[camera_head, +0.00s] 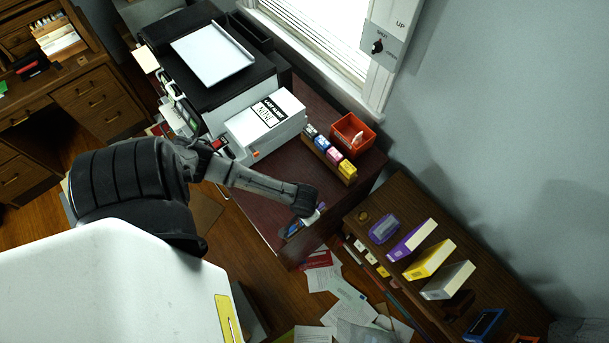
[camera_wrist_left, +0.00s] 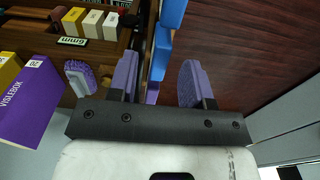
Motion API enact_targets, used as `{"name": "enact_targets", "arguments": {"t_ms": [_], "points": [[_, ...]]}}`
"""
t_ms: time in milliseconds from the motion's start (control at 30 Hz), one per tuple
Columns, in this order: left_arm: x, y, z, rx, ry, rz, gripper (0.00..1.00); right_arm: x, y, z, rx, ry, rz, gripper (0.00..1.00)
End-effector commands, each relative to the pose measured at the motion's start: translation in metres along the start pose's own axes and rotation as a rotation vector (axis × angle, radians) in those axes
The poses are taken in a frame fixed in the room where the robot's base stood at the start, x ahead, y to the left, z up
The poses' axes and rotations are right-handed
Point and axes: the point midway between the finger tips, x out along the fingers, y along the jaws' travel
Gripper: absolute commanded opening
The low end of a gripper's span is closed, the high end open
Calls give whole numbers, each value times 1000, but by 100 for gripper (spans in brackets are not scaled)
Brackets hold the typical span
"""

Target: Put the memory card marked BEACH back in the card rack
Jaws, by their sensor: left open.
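My left gripper (camera_head: 303,222) is over the front edge of the dark red cabinet top (camera_head: 262,212) in the head view. In the left wrist view its two purple-padded fingers (camera_wrist_left: 158,82) stand apart. Several blue flat pieces (camera_wrist_left: 162,45) lie in a line beyond and between the fingers, along the edge of a red-brown surface. I cannot tell whether one is held, or whether they are cards or part of a rack. I can read no BEACH marking, and I cannot pick out the memory card or the card rack. My right gripper is not in view.
A white machine (camera_head: 265,122) and a row of coloured cartridges (camera_head: 330,153) stand on the cabinet, beside an orange bin (camera_head: 352,135). A low brown shelf (camera_head: 367,207) at right holds upright boxes, including a purple one (camera_head: 412,240). Papers (camera_head: 345,295) litter the floor.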

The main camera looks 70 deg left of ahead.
Motion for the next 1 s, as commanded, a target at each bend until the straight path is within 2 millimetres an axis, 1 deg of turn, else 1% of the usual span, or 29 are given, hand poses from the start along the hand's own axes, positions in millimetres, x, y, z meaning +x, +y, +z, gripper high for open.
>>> {"name": "enact_targets", "arguments": {"t_ms": [33,200,300,500,700,1000], "points": [[-13,0,0,2,2,2,46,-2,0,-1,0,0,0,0],[-46,0,0,2,2,1,46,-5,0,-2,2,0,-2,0],[-64,0,0,1,2,1,46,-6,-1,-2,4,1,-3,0],[-88,0,0,0,1,0,46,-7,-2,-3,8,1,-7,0],[-99,0,0,0,0,1,46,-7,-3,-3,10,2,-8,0],[-101,0,0,9,0,0,46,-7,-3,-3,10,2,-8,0]]}}
